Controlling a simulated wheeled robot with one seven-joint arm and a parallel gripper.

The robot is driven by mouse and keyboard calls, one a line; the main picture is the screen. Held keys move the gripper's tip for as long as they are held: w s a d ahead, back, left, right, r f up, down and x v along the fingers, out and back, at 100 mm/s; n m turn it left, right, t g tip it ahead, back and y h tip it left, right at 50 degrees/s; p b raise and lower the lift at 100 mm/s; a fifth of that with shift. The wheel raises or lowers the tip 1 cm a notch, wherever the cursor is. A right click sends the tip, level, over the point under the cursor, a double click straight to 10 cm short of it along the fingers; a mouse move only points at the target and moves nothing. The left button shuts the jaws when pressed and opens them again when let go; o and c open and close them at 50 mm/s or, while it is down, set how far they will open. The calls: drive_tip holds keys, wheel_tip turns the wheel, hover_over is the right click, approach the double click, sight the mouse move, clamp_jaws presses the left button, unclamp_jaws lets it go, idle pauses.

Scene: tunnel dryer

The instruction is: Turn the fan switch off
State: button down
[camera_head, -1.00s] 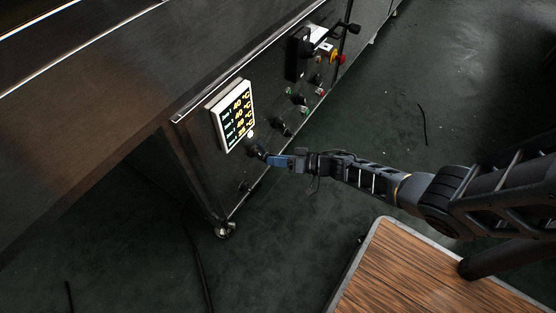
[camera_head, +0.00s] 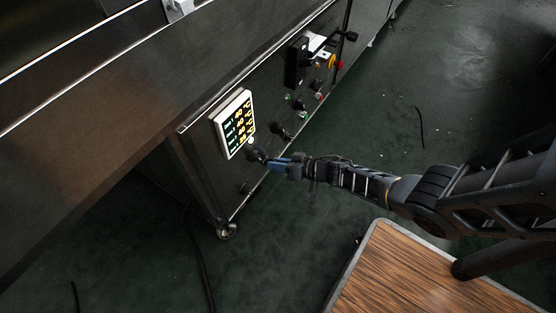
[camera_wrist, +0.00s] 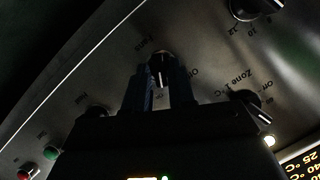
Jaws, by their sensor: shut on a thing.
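The fan switch (camera_wrist: 160,66) is a small black rotary knob with a white pointer line on the dark metal panel. In the wrist view it sits between the two fingers of my gripper (camera_wrist: 160,86), and print that seems to read "Fans", with "On" and other marks, lies around it. Its pointer line runs roughly up and down in that picture. My gripper (camera_head: 270,161) is shut on this knob, below the lit temperature display (camera_head: 234,123) in the head view. The fingers hide part of the knob and its lower labels.
Other knobs sit close by: one at left (camera_wrist: 97,109), one at right near "Zone 1 °C" (camera_wrist: 250,102), and a dial (camera_wrist: 256,7) at top right. Green (camera_wrist: 51,153) and red (camera_wrist: 27,171) buttons are at lower left. A black handle box (camera_head: 297,61) projects farther along the panel.

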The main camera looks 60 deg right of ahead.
drive_tip(key=n+h, duration=0.2)
drive_tip(key=n, duration=0.1)
drive_tip(key=a+n+h, duration=0.1)
drive_tip(key=n+h, duration=0.1)
drive_tip(key=n, duration=0.1)
drive_tip(key=n+h+p, duration=0.1)
drive_tip(key=n+h, duration=0.1)
drive_tip(key=n, duration=0.1)
drive_tip(key=shift+w+a+f+t, duration=0.15)
drive_tip(key=shift+f+t, duration=0.05)
drive_tip(key=shift+t, duration=0.1)
drive_tip(key=shift+r+n, duration=0.1)
drive_tip(key=shift+n, duration=0.2)
idle(0.5)
drive_tip(key=c, duration=1.1)
unclamp_jaws()
drive_tip(key=shift+c, duration=0.2)
drive_tip(key=p+v, duration=0.5)
drive_tip(key=v, duration=0.2)
drive_tip(key=shift+s+a, duration=0.15)
drive_tip(key=shift+s, duration=0.25)
